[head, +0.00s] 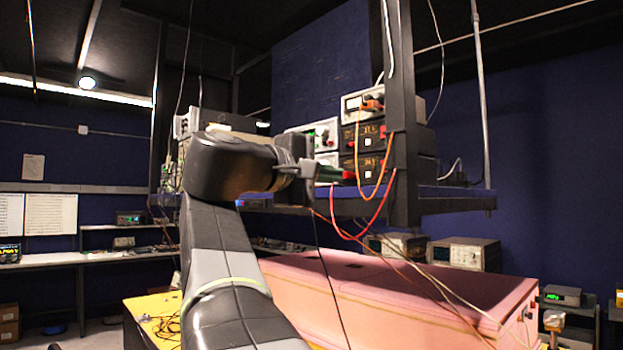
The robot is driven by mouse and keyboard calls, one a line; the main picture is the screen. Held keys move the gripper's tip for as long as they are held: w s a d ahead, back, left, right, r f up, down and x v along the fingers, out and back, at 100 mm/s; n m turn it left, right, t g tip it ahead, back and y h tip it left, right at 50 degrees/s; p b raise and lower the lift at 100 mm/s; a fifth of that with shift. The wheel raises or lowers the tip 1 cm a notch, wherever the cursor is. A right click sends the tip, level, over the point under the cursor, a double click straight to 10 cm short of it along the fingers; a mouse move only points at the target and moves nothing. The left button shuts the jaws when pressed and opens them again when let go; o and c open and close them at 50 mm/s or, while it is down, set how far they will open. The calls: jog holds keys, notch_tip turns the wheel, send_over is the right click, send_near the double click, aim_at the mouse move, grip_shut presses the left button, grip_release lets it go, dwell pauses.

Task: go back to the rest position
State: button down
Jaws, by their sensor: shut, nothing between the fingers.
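My arm rises from the bottom of the head view and bends to the right at its upper end. My gripper (316,173) is at that end, seen from behind and the side, raised in front of the instrument shelf. It is shut with nothing seen in it. Its fingertips are small and partly blend with a dark green and red part behind or beside them; I cannot tell how far apart these are. The pink foam enclosure (400,295) lies below and to the right of the gripper, well apart from it.
A dark shelf post (402,120) and the blue shelf edge (455,192) stand close right of the gripper. Power supplies (365,135) sit on the shelf, with red and orange cables (375,215) hanging down. A yellow table top (152,310) is at lower left.

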jog(key=shift+s+a, duration=0.15)
jog(key=shift+a, duration=0.05)
jog(key=shift+d, duration=0.1)
